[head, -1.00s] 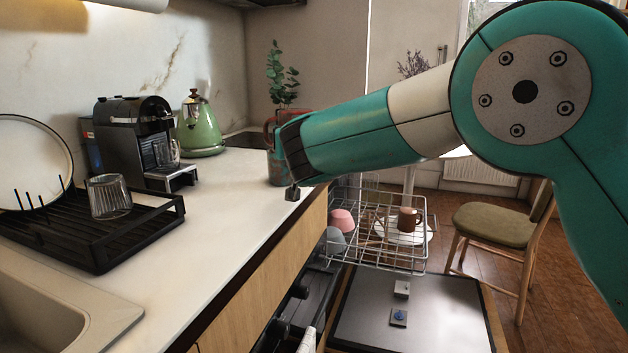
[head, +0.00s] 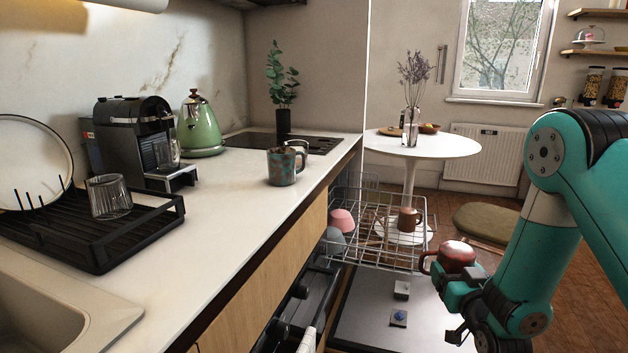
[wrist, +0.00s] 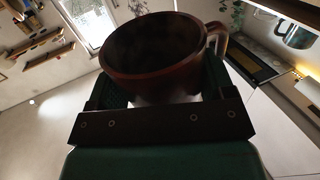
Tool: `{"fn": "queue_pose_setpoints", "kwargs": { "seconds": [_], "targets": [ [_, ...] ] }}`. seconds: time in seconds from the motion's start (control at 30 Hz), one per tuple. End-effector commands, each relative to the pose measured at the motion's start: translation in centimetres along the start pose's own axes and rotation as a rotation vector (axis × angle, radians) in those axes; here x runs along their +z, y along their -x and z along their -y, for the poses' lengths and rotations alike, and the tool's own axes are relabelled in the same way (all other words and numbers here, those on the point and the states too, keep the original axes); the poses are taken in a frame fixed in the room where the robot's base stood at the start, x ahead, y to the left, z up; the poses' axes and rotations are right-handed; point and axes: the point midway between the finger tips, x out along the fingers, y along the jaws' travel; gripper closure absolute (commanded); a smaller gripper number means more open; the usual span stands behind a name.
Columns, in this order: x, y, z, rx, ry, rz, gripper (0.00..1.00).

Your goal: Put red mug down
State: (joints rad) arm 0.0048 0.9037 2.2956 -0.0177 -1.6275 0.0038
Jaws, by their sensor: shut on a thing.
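The red mug (head: 456,257) is held in my gripper (head: 452,285) at the right of the head view, in front of the open dishwasher. Its handle points left in that view. In the wrist view the mug (wrist: 152,62) sits between the fingers, dark inside, with its handle to the right. My gripper is shut on it. The mug is in the air, right of the wire rack (head: 385,235) and apart from the counter (head: 225,215).
A teal-brown mug (head: 282,167) stands on the counter near its right edge. A drying rack (head: 95,240) with a glass (head: 108,196), a coffee machine (head: 140,140) and a green kettle (head: 198,125) stand to the left. The open dishwasher door (head: 405,320) lies below. The counter's front middle is clear.

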Motion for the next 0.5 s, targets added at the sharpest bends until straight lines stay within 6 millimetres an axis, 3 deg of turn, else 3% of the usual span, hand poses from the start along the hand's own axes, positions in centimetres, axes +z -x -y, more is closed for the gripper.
{"fn": "queue_pose_setpoints", "kwargs": {
  "seconds": [0.03, 0.5],
  "targets": [
    [1.1, -0.1, 0.1, -0.002, 0.000, -0.002, 0.62],
    [6.7, -0.2, 0.1, -0.005, 0.000, -0.002, 0.62]
  ]
}}
